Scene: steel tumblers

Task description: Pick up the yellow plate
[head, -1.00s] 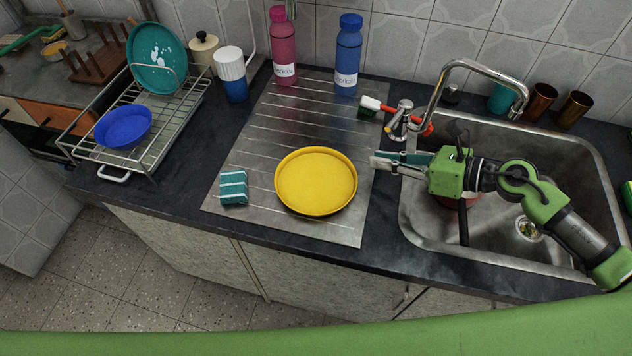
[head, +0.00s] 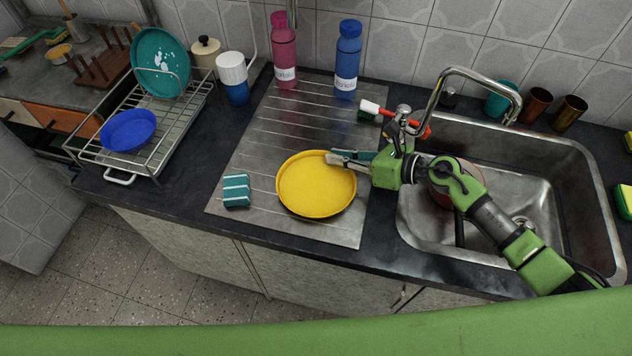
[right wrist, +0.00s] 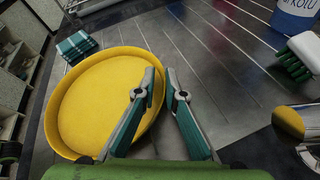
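The yellow plate (head: 315,186) lies flat on the ribbed steel drainboard (head: 268,125), left of the sink. My right gripper (head: 338,158) is at the plate's upper right rim, with its fingertips over or beside that rim. In the right wrist view the plate (right wrist: 88,105) fills the left side, and my right gripper (right wrist: 163,80) has its fingers apart. One finger overlaps the plate's rim in the picture and the other is over bare steel. I cannot tell whether a finger touches the rim. My left gripper is not in view.
A teal striped sponge (head: 236,190) lies left of the plate. A pink bottle (head: 284,52) and a blue bottle (head: 347,60) stand at the back. A red-handled brush (head: 392,118) lies by the tap (head: 437,97). A dish rack (head: 150,135) is at the left.

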